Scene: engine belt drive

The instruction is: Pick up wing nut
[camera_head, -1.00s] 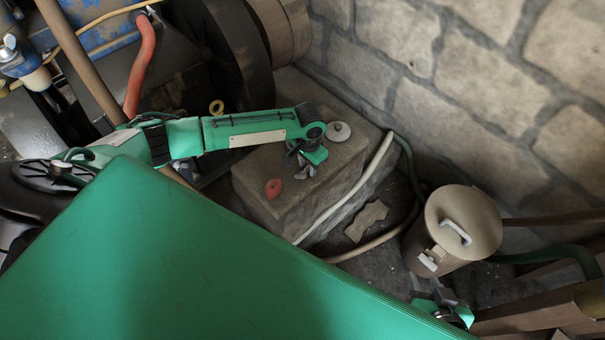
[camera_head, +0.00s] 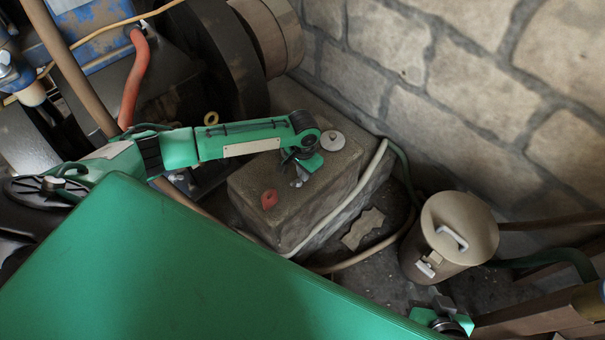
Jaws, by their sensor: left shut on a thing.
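The grey metal wing nut (camera_head: 298,182) shows just below my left gripper, at the top of the stone block (camera_head: 318,205). Most of it is hidden by the gripper. My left gripper (camera_head: 299,174) comes in from the left, points down and is shut on the wing nut. I cannot tell whether the wing nut still touches the block. My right gripper (camera_head: 446,312) is at the bottom right, partly cut off by my green body, and its jaws are not clear.
A red ring-like part (camera_head: 269,199) and a round grey washer (camera_head: 332,140) lie on the block. A brass ring (camera_head: 211,118) is at the back left. A lidded can (camera_head: 450,236) stands to the right, with hoses nearby. Stone walls close off the back.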

